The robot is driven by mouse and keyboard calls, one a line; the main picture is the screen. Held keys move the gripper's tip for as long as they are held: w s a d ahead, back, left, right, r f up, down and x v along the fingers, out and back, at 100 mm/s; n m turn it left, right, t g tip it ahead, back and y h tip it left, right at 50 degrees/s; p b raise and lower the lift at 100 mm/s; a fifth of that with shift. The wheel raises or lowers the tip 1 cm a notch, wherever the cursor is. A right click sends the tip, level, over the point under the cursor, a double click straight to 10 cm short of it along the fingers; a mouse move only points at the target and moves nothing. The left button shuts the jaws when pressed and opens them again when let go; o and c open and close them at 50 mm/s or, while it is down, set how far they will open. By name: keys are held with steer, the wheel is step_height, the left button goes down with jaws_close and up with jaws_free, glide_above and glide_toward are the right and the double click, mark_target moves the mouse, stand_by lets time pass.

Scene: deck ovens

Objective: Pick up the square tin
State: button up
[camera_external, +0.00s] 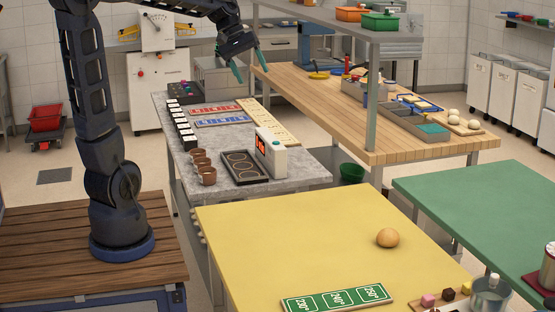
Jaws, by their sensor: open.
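I cannot make out for certain a square tin in the external view. A long grey metal container with compartments (396,126) stands on the wooden bench, but I cannot tell whether a tin is part of it. My gripper (250,70) is open, its two teal fingers apart and nothing visible between them. It hangs in the air at the top centre, seen in front of the far end of the wooden bench, well apart from the grey container.
The grey stone table (300,178) bears cups (208,176), a dark tray (243,167) and a white device with a red display (271,152). A round bun (387,238) sits on the mostly clear yellow table (300,240). A shelf post (373,95) rises from the wooden bench (440,150).

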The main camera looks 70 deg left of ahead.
steer(key=w+a+f+n+t+h, duration=0.15)
steer(key=a+n, duration=0.25)
steer(key=a, duration=0.7)
steer(key=w+a+r+n+t, duration=0.1)
steer(key=a+n+t, duration=0.25)
steer(key=a, duration=0.75)
steer(key=w+a+f+n+t, duration=0.1)
steer(key=a+n, duration=0.4)
steer(key=a, duration=0.7)
steer(key=s+a+f+n+t+y, duration=0.1)
steer(key=s+a+n+t+y, duration=0.3)
steer(key=s+a, duration=0.95)
steer(key=s+a+f+n+t+y, duration=0.1)
steer(key=s+a+n+t, duration=0.3)
steer(key=s+a+n, duration=0.9)
steer(key=m, duration=0.6)
glide_toward(194, 138)
steer(key=w, duration=1)
steer(key=shift+a, duration=0.15)
steer(key=c, duration=0.9)
steer(key=shift+o, duration=0.2)
